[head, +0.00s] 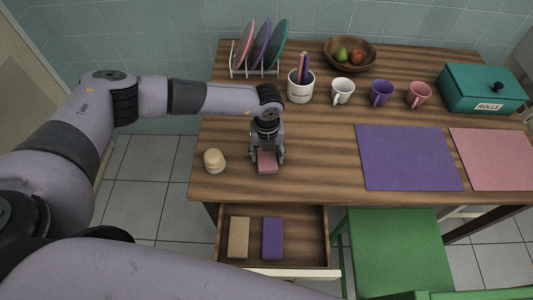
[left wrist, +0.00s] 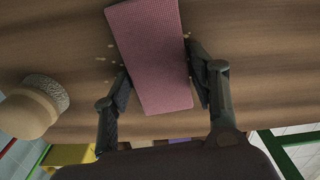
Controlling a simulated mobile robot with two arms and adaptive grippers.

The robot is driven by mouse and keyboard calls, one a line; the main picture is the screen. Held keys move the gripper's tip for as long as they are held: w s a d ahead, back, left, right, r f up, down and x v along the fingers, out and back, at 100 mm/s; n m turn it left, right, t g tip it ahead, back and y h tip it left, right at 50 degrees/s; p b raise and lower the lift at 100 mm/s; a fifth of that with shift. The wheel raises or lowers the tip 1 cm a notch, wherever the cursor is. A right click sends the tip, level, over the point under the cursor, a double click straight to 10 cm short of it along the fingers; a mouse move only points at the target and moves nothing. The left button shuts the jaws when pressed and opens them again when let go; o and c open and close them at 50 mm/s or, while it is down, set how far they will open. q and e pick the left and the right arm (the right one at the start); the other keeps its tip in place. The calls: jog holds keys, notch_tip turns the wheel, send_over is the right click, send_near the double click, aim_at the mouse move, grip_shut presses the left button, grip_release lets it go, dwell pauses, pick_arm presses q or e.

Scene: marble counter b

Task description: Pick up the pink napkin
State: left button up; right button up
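The pink napkin (head: 267,163) is a folded block on the wooden table near its front edge, left of the purple mat. My left gripper (head: 267,156) points down over it, with a finger at each side. In the left wrist view, the pink napkin (left wrist: 152,58) lies between the fingers of my left gripper (left wrist: 160,80). The fingers look open, with a small gap at the left finger; the right finger is very close to the napkin's edge. My right gripper is not in view.
A salt-shaker-like round item (head: 214,161) stands just left of the gripper. An open drawer (head: 300,236) below holds a tan napkin (head: 239,238) and a purple napkin (head: 272,239). A pen cup (head: 301,88) and plate rack (head: 254,72) stand behind. Crumbs lie near the napkin.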

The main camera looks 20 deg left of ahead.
pick_arm(q)
jog(key=c, duration=0.6)
jog(key=shift+r, duration=0.1)
